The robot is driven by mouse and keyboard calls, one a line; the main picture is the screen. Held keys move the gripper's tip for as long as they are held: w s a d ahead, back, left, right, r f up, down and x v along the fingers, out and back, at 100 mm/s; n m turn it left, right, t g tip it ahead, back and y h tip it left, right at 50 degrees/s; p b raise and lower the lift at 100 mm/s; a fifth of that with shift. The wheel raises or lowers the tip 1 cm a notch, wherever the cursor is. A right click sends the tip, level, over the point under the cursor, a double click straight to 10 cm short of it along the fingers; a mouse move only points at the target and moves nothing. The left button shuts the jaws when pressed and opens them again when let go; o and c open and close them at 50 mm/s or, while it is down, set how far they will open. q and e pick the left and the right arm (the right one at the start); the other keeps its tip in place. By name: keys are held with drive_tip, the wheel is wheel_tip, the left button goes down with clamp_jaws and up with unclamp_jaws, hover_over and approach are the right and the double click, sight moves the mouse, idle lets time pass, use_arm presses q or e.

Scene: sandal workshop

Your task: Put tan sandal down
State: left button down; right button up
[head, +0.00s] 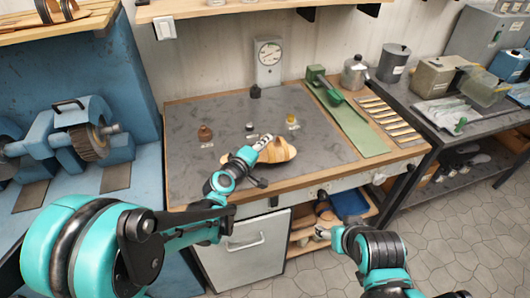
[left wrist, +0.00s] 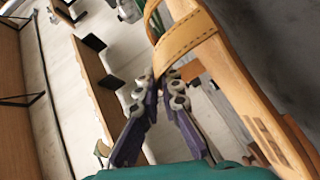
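The tan sandal (head: 282,154) is over the grey mat of the workbench, near its front middle. My left gripper (head: 264,142) is at the sandal's strap. In the left wrist view, the sandal (left wrist: 232,75) runs down the right side, with its stitched strap (left wrist: 184,38) across the top. The left fingertips (left wrist: 161,77) are close together at the strap's edge and look shut on it. I cannot tell whether the sole rests fully on the mat. My right gripper (head: 324,232) is low in front of the bench shelf; its fingers are too small to read.
The grey mat (head: 335,140) has small knobs, including a brown one (head: 205,133). A green strip (head: 345,125) and several tools lie to the right. A dial gauge (head: 269,60) stands behind. A blue grinder (head: 80,130) is left; a tray (head: 350,205) sits below.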

sight(265, 155)
use_arm(q)
drive_tip(key=shift+f+b, duration=0.8)
drive_tip(key=shift+f, duration=0.95)
drive_tip(key=shift+f, duration=0.2)
drive_tip(key=c, duration=1.7)
unclamp_jaws()
drive_tip(key=shift+r, duration=0.1)
drive_tip(key=shift+r, duration=0.1)
